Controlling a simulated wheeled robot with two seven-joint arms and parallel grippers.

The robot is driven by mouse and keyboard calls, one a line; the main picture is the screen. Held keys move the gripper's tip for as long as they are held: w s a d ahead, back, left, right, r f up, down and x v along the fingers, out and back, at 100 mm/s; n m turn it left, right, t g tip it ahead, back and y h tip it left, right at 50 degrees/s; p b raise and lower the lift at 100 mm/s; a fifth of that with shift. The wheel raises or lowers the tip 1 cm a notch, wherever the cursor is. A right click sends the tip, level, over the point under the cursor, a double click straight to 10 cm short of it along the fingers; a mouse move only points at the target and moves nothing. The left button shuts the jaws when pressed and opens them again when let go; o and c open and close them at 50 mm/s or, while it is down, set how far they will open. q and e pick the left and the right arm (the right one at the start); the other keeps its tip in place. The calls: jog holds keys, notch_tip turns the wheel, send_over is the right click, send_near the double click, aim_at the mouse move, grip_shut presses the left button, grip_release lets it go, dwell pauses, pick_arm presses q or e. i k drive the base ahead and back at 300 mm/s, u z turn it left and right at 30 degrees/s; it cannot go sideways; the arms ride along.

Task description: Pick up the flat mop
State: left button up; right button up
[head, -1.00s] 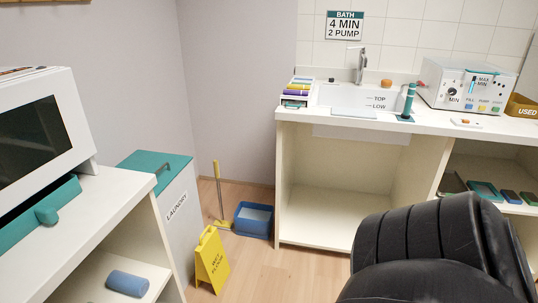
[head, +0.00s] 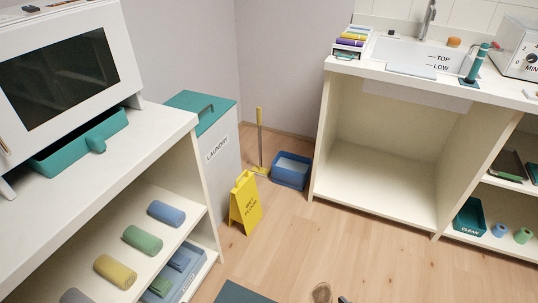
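The flat mop (head: 260,140) stands upright in the far corner in the head view, between the laundry bin and a blue tub. It has a thin yellow handle with a grey section, and a yellow base at the floor. The base is partly hidden behind the yellow wet floor sign. Neither of my grippers shows in this view.
The yellow wet floor sign (head: 245,203) stands in front of the mop. The blue tub (head: 291,171) is right of it, the laundry bin (head: 217,140) left. A white shelf unit (head: 150,140) and a sink counter (head: 330,130) flank clear wooden floor (head: 340,245).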

aim_at(260, 170)
jog(key=z, duration=0.15)
jog(key=i, duration=1.1)
jog(key=z, duration=0.5)
jog(key=i, duration=1.85)
jog(key=z, duration=0.05)
